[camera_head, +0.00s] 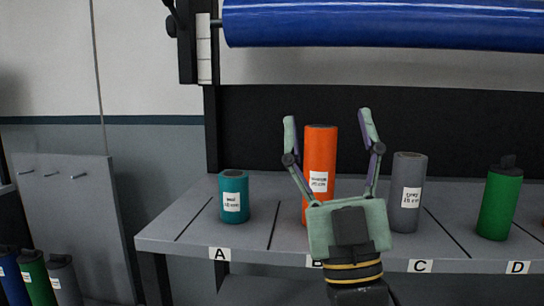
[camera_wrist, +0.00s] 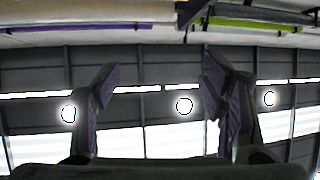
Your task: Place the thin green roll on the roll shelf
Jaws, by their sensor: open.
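A green roll (camera_head: 499,203) with a dark top stands upright on the grey shelf (camera_head: 180,232) at slot D, far right in the head view. Another green roll (camera_head: 36,277) stands at the lower left, between a blue and a grey one. A long thin lime-green strip (camera_wrist: 245,23) shows at the upper right of the wrist view; I cannot tell which of these is the thin green roll. My gripper (camera_head: 328,116) is open and empty, fingers pointing up, in front of slot B. Its spread fingers also show in the wrist view (camera_wrist: 160,82).
A teal roll (camera_head: 234,197) stands at A, an orange roll (camera_head: 320,160) behind my gripper at B, a grey roll (camera_head: 407,190) at C. A big blue roll (camera_head: 380,24) hangs above. A grey panel with pegs (camera_head: 75,220) stands at left.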

